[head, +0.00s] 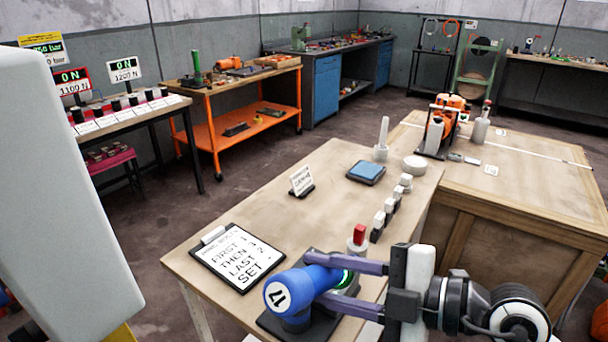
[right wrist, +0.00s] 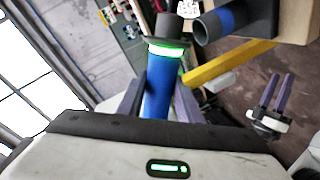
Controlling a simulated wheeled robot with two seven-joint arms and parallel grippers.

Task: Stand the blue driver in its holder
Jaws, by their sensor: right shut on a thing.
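The blue driver (head: 318,279), with a round white "17" end face, is held near the front edge of the table. My right gripper (head: 315,278) is shut on it, one purple finger on each side. The driver is tilted, not upright. The right wrist view shows its blue body (right wrist: 158,85), lit green ring and grey end. A dark base with a blue-banded round part, seemingly the holder (head: 297,322), is below the driver and partly hidden. The right wrist view shows a blue-banded open tube (right wrist: 222,20), apart from the driver. My left gripper (right wrist: 282,92) is open and empty there.
A clipboard (head: 238,256) lies left of the driver. A red-topped post (head: 358,238) stands just behind it, with a row of small black-and-white blocks (head: 384,218) beyond. A blue pad (head: 366,172) lies farther back. The middle of the table (head: 310,215) is clear.

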